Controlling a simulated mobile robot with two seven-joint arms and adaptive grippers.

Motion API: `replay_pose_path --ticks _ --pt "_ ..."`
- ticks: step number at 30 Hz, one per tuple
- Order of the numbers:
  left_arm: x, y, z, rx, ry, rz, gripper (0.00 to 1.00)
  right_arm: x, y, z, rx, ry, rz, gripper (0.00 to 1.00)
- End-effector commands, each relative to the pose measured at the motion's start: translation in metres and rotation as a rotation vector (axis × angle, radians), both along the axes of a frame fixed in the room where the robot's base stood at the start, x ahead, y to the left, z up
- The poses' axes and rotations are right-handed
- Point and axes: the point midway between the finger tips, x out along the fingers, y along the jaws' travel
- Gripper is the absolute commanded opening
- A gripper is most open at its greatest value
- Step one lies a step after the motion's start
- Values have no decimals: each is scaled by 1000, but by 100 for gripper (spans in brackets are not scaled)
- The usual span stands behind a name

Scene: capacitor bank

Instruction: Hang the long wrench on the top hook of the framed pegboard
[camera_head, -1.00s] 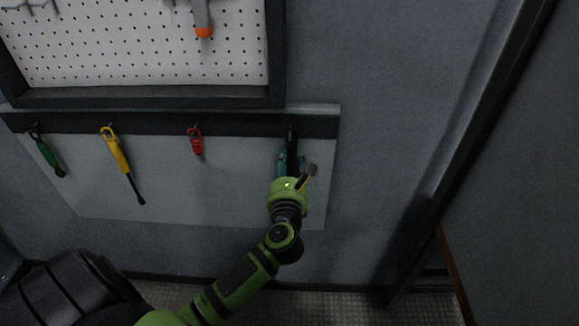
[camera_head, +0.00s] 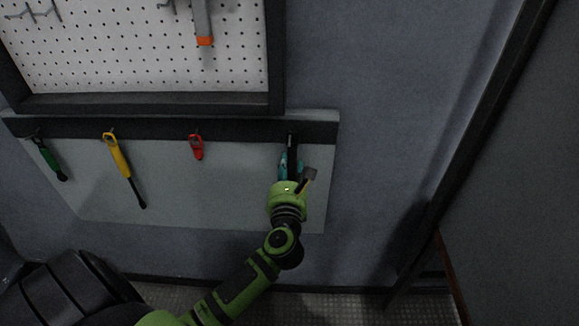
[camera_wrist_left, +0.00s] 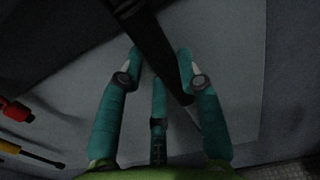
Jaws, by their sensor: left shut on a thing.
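The long wrench (camera_wrist_left: 153,40), a long dark tool, runs between the teal fingers of my left gripper (camera_wrist_left: 158,62) in the left wrist view. In the head view my left gripper (camera_head: 290,163) is shut on it just below the right end of the dark hook strip. The wrench's upper end (camera_head: 291,139) is at that strip; I cannot tell whether it still touches its hook. The framed pegboard (camera_head: 130,50) is above and to the left. Its top hook is not clearly visible. My right gripper is not in view.
A green tool (camera_head: 50,158), a yellow tool (camera_head: 120,160) and a red tool (camera_head: 196,147) hang from the dark strip (camera_head: 240,130). A grey tool with an orange end (camera_head: 203,25) hangs on the pegboard. The wall right of the pegboard is clear.

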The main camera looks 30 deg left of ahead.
Motion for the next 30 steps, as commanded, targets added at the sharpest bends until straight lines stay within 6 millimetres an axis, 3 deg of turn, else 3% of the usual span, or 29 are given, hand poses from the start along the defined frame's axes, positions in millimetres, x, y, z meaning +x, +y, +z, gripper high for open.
replay_pose_path --ticks 11,30 --pt "-9 -5 6 2 -3 0 0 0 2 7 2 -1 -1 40" --pt "-45 -27 5 1 -1 -1 0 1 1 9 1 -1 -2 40"
